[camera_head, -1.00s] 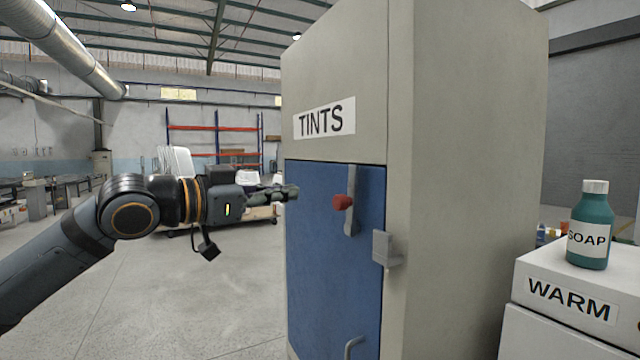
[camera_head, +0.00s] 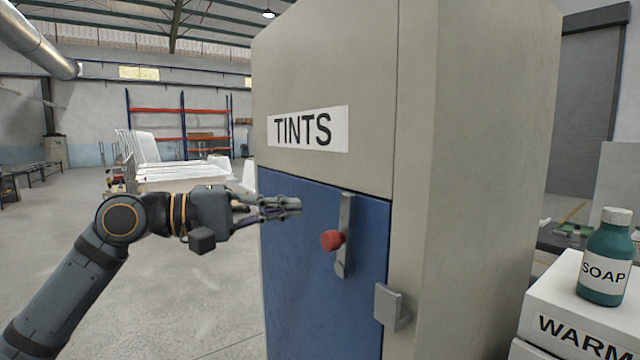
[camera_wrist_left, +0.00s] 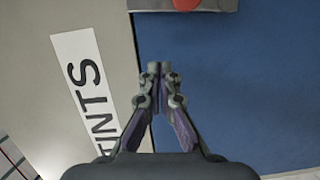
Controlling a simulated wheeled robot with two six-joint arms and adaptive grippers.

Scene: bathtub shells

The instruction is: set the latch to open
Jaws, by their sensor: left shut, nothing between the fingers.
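The latch (camera_head: 345,236) is a grey upright bar with a red knob (camera_head: 332,240), mounted on the blue door (camera_head: 300,295) of the tall TINTS cabinet. A grey bracket (camera_head: 391,306) sits lower right of it at the door's edge. My left gripper (camera_head: 298,205) is shut and empty, up and left of the red knob, apart from it. In the left wrist view the closed fingertips (camera_wrist_left: 159,70) point toward the grey latch plate (camera_wrist_left: 165,5) and the red knob (camera_wrist_left: 187,4), both cut off by the top edge. My right gripper is out of view.
The TINTS label (camera_head: 308,129) is above the door. A white WARM box (camera_head: 575,315) with a teal SOAP bottle (camera_head: 606,258) on it stands at the right. Open floor lies left of the cabinet; racks and white shells stand behind.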

